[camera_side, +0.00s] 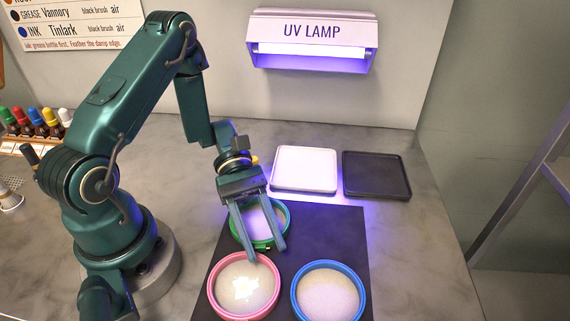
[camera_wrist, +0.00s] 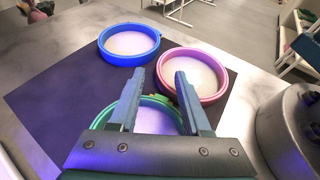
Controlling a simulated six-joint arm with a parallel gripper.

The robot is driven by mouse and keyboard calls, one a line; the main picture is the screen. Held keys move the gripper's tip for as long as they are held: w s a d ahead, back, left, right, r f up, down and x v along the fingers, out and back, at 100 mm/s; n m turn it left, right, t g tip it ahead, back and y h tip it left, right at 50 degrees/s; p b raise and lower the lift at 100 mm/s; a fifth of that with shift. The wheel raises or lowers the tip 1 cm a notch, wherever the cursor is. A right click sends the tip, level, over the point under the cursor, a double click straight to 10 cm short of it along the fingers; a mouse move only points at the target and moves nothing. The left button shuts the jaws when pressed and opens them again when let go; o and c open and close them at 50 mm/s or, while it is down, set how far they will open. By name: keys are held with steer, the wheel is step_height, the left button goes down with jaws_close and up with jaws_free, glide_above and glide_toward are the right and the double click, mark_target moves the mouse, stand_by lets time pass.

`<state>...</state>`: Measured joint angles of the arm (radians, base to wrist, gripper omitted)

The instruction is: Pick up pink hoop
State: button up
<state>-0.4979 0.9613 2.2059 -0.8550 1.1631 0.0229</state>
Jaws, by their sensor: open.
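The pink hoop (camera_side: 245,287) lies flat on the dark mat at the front left in the side view, with pale fabric inside marked by a whitish patch. It also shows in the wrist view (camera_wrist: 222,97), ahead of my gripper and to the right. My gripper (camera_side: 267,254) is open and empty, its fingers pointing down over the green hoop, with one fingertip near the pink hoop's far rim. I cannot tell whether it touches. In the wrist view the fingers (camera_wrist: 158,78) stand apart, and the right one overlaps the pink rim.
A green hoop (camera_side: 284,212) lies under my gripper, partly hidden by the fingers. A blue hoop (camera_side: 359,291) lies right of the pink one. The dark mat (camera_side: 335,235) has clear room at right. White (camera_side: 304,188) and black (camera_side: 376,192) trays sit behind, below the UV lamp (camera_side: 312,58).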

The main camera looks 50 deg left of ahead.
mark_target(274, 271)
steer(key=shift+x, duration=1.9)
jaws_close()
